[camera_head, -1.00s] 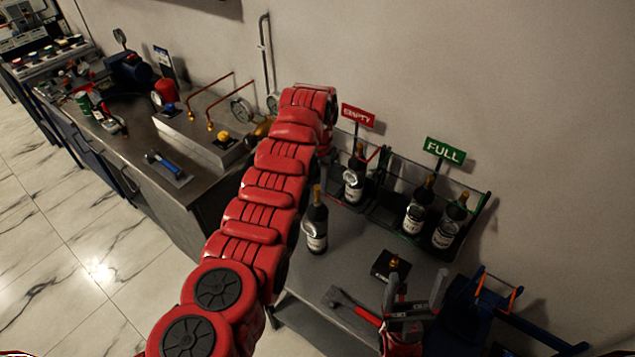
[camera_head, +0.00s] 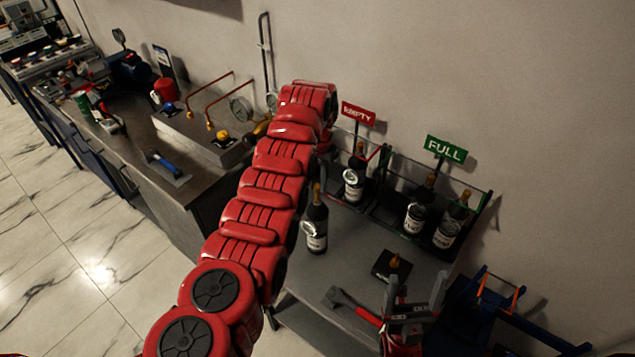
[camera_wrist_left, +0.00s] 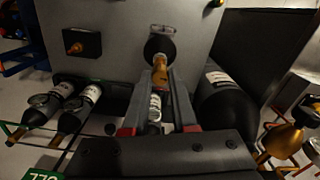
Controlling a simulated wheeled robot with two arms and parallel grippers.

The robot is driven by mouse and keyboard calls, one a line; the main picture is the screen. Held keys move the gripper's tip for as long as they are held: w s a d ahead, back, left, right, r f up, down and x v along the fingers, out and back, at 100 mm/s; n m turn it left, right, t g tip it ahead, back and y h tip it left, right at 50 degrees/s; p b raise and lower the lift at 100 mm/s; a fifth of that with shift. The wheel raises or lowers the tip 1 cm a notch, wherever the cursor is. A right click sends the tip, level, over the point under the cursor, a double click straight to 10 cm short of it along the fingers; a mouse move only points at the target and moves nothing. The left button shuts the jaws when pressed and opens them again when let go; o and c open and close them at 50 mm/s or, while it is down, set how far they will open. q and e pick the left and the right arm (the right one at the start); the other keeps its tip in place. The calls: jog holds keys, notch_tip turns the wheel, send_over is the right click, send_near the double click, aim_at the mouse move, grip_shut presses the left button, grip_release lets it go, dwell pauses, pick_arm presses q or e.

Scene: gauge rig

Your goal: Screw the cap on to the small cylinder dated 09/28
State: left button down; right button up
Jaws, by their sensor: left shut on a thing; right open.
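A small dark cylinder with a white label and amber top (camera_head: 315,225) stands upright on the grey table, just right of my left arm. It also shows in the left wrist view (camera_wrist_left: 160,46). My left gripper (camera_wrist_left: 160,76) is shut on an amber piece (camera_wrist_left: 160,70) in front of this cylinder; I cannot tell whether this is a loose cap or the cylinder's top. The arm mostly hides this gripper in the head view. My right gripper (camera_head: 411,296) is open near the table's front. The dates are too small to read. A black pad (camera_head: 382,268) bears a small brass piece (camera_head: 394,261).
A similar cylinder (camera_head: 354,178) stands in the rack under the red EMPTY sign (camera_head: 358,115). Two more (camera_head: 414,215) stand under the green FULL sign (camera_head: 445,149). A red-handled wrench (camera_head: 350,303) lies left of my right gripper. A large dark cylinder (camera_wrist_left: 226,105) is beside my left gripper.

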aim_at(317, 186)
pick_arm(q)
jog(key=shift+f, duration=0.3)
jog(key=shift+f+b, duration=0.55)
jog(key=shift+f, duration=0.3)
jog(key=shift+f+b, duration=0.25)
jog(key=shift+b, duration=0.1)
dwell(1.4)
jog(key=m+b, duration=0.2)
jog(key=m, duration=0.1)
jog(key=shift+f+m, duration=0.1)
jog(key=shift+m, duration=0.3)
jog(key=shift+s+m+b, duration=0.1)
jog(key=shift+m+b, duration=0.3)
jog(key=shift+m, duration=0.3)
